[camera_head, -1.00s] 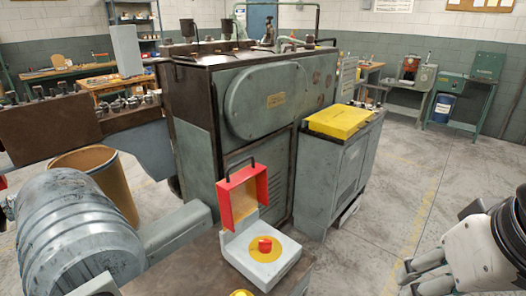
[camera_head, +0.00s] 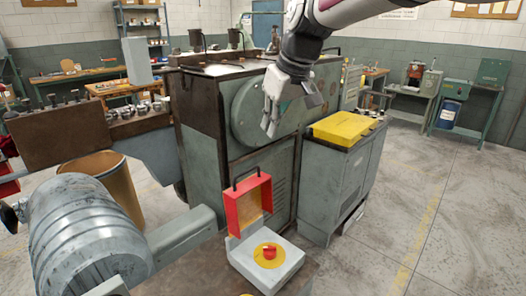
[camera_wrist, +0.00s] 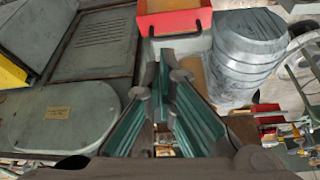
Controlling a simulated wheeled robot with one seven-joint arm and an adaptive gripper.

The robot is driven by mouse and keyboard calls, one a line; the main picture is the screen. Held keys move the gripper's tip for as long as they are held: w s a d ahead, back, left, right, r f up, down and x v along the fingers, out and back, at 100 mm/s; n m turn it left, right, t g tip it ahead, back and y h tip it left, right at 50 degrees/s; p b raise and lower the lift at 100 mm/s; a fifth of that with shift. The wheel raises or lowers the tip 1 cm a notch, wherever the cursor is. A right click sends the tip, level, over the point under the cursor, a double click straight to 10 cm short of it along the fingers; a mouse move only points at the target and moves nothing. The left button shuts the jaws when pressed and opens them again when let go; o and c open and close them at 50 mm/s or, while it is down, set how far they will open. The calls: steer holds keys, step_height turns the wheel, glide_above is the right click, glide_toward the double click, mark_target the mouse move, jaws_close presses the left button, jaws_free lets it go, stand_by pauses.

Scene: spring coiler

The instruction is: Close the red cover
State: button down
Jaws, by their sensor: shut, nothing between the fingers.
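The red cover (camera_head: 233,209) stands raised on its hinge at the back of a light grey box (camera_head: 285,262), its yellowish inside facing front and a dark handle on its top edge. A red button (camera_head: 269,252) on a yellow disc lies uncovered on the box. My gripper (camera_head: 269,128) hangs above and behind the cover, in front of the big machine, apart from the cover. In the wrist view my gripper (camera_wrist: 165,58) has its fingertips together with nothing between them, and the red cover (camera_wrist: 175,22) with its handle shows at the top, beyond the tips.
The big green-grey machine (camera_head: 200,150) stands behind the cover. A cabinet with a yellow top (camera_head: 343,128) is at its right. A ribbed grey motor (camera_head: 85,235) and a brown drum (camera_head: 125,190) are at left. The floor at right is clear.

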steer(key=w+a+f+n, duration=0.25)
steer(key=w+a, duration=0.25)
steer(key=a, duration=0.3)
steer(key=s+a+p+x, duration=0.1)
steer(key=p+x, duration=0.1)
steer(key=x, duration=0.8)
steer(key=shift+m+y, duration=0.35)
steer(key=shift+y, duration=0.05)
steer(key=shift+s+d+f+p, duration=0.1)
steer(key=shift+s+d+p, duration=0.35)
steer(key=shift+d, duration=0.45)
steer(key=shift+s+d+f+p, duration=0.2)
steer(key=shift+s+d, duration=0.35)
steer(key=shift+d, duration=0.35)
steer(key=shift+d+r, duration=0.1)
steer(key=shift+d, duration=0.05)
